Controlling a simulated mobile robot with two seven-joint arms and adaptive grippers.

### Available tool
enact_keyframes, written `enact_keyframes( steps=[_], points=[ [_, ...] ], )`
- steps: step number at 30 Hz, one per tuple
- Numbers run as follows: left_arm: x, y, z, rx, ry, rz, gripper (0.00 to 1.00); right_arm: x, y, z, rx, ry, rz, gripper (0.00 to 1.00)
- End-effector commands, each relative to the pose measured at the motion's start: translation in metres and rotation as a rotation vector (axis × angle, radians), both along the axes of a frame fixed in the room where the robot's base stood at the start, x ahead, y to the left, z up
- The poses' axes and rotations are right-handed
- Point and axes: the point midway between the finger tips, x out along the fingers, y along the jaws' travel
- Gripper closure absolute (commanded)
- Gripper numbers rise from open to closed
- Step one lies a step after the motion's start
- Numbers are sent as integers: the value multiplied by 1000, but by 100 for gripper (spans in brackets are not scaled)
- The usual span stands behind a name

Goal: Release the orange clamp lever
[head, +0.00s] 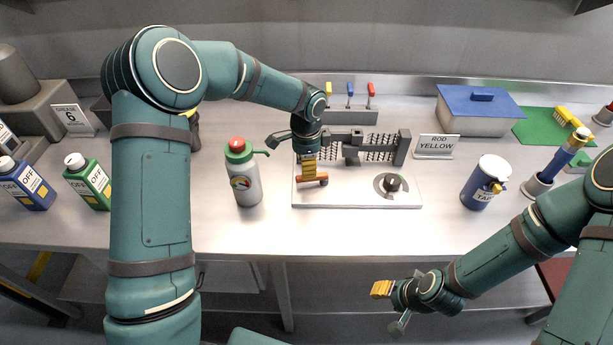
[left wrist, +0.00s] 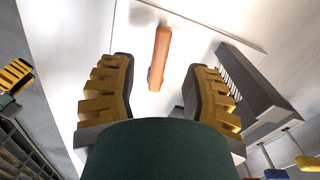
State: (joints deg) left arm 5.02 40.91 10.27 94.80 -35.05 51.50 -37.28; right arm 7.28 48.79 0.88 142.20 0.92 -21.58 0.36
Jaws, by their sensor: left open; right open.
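The orange clamp lever (head: 313,181) lies at the left side of the white base plate of the chip cooling fixture (head: 345,199). In the left wrist view the lever (left wrist: 160,57) is a slim orange bar beyond and between my fingertips. My left gripper (head: 309,172) is open above the lever, its yellow finger pads partly covering it in the head view. In the left wrist view my left gripper (left wrist: 165,88) shows both fingers apart with nothing held. My right gripper (head: 389,305) is open and empty, in front of the bench's front edge.
A black knob (head: 392,183) sits on the plate's right. Dark finned blocks (head: 385,147) stand behind. A grey bottle with a green top (head: 243,178) stands close left of the plate. A blue can (head: 483,184) stands to the right.

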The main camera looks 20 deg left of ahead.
Motion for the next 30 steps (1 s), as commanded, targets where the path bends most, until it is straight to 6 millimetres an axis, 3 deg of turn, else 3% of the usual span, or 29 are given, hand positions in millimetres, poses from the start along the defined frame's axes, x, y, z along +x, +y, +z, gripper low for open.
enact_keyframes(
  steps=[3, 9, 21, 25, 26, 30],
  points=[
    [-1, 0, -22, 1, 3, -1, 52, -1, 0, -2, 0, 2, 2, 53],
    [0, 1, -42, 1, 0, 0, 52, -1, 0, -4, 1, 3, 2, 53],
    [0, 0, -47, 0, -1, 0, 49, -2, 0, -4, 1, 3, 2, 53],
    [0, 0, -47, 0, -1, 0, 95, -2, 0, -4, 1, 3, 2, 53],
    [0, 0, -47, 0, -1, 0, 100, -2, 0, -4, 1, 3, 2, 53],
    [0, 0, -47, 0, 0, 0, 100, -2, 0, -4, 1, 3, 2, 53]
  ],
)
